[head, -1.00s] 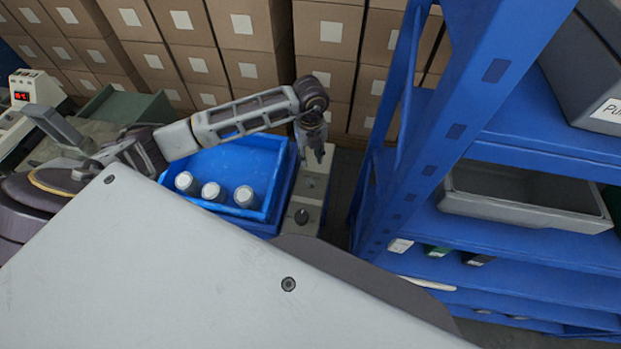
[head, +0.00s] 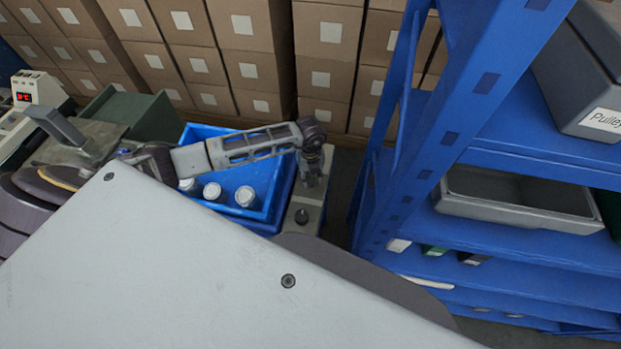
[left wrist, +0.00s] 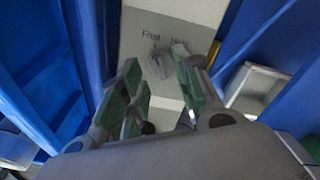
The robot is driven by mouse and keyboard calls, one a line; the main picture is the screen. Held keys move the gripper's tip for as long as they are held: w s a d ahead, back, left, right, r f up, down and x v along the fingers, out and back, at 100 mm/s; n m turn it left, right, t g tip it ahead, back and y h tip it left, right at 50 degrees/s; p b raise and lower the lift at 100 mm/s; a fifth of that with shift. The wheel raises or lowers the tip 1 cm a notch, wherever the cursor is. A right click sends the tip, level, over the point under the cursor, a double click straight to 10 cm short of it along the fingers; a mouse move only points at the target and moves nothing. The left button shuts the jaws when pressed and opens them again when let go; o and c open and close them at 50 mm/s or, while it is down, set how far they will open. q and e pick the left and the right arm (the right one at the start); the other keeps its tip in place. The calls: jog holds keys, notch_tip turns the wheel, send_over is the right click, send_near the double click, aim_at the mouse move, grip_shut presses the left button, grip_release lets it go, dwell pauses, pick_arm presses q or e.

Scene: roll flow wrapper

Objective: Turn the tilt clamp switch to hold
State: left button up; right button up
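The tilt clamp switch (left wrist: 157,66) is a small grey knob on a pale panel (left wrist: 135,20) in the left wrist view. The label "Free" is readable above it; a second label to its right is too blurred to read surely. I cannot tell for sure which label the knob points to. My left gripper (left wrist: 162,85) is open, its green-padded fingers on either side of the switch, with no clear contact. In the head view my left gripper (head: 311,180) is over the narrow pale control box (head: 309,222) and hides the switch. My right gripper is not in view.
A blue bin (head: 268,212) with several white-capped containers stands left of the control box. A dark round knob (head: 302,216) is on the box's near part. A blue shelf rack (head: 440,150) rises close on the right. Stacked cartons (head: 245,60) stand behind.

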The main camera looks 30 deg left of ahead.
pick_arm(q)
jog(key=shift+f, duration=1.05)
grip_shut()
